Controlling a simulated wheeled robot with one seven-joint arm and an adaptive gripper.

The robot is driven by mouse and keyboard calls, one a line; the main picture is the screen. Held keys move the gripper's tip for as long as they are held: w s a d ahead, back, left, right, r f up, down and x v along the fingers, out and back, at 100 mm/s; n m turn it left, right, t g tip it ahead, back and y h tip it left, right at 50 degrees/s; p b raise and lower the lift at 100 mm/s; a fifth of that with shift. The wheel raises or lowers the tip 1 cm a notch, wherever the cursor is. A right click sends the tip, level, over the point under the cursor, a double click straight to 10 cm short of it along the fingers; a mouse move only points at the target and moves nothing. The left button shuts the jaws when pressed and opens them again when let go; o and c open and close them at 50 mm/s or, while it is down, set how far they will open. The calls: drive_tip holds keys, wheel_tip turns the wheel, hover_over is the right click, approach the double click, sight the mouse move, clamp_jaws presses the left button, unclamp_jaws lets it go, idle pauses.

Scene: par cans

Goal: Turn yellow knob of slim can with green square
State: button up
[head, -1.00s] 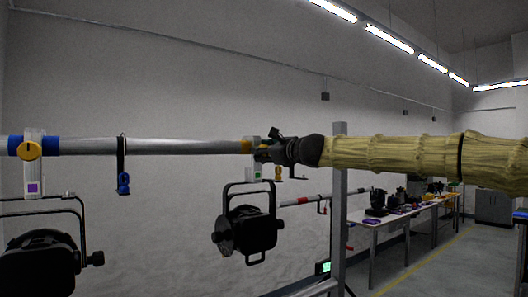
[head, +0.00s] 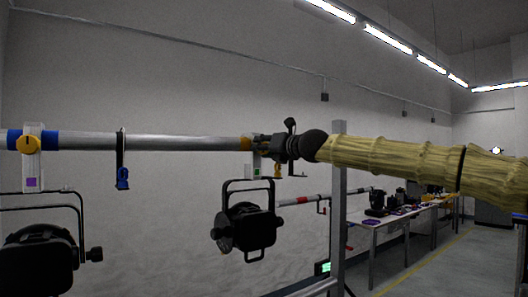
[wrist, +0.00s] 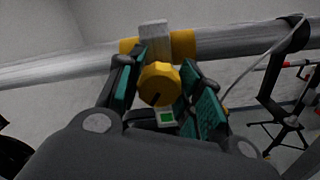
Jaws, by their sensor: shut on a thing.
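The yellow knob (wrist: 159,84) sits between the teal-padded fingers of my gripper (wrist: 160,92) in the wrist view, and they are shut on it. A dark line marks the knob's face. Just below it, the green square (wrist: 167,117) shows on the clamp. In the head view my gripper (head: 262,148) is at the clamp on the pipe and hides the knob. The green square (head: 257,173) shows below my gripper. The slim black can (head: 250,228) hangs under this clamp by its yoke.
Another clamp with a yellow knob (head: 28,144) and a purple square (head: 31,183) carries a black can (head: 38,258) at left. A blue-ended black hanger (head: 122,175) hangs between the clamps. A grey upright post (head: 338,215) stands right of the slim can, near my arm.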

drive_tip(key=m+b, duration=0.1)
drive_tip(key=m, duration=0.1)
drive_tip(key=m+b, duration=0.3)
drive_tip(key=m, duration=0.1)
drive_tip(key=shift+f, duration=0.35)
drive_tip(key=m+b, duration=0.6)
drive_tip(key=shift+m, duration=0.4)
drive_tip(key=m+b, duration=0.2)
drive_tip(key=shift+w+d+f+m+b, duration=0.1)
drive_tip(key=shift+m+b, duration=0.2)
drive_tip(key=shift+m, duration=0.1)
drive_tip(key=m+b, duration=0.3)
drive_tip(key=m, duration=0.1)
drive_tip(key=shift+b, duration=0.4)
drive_tip(key=m+b, duration=0.2)
drive_tip(key=m, duration=0.1)
drive_tip(key=shift+m, duration=0.3)
drive_tip(key=shift+r+m+b, duration=0.2)
drive_tip(key=shift+m+b, duration=0.6)
drive_tip(key=shift+m, duration=0.3)
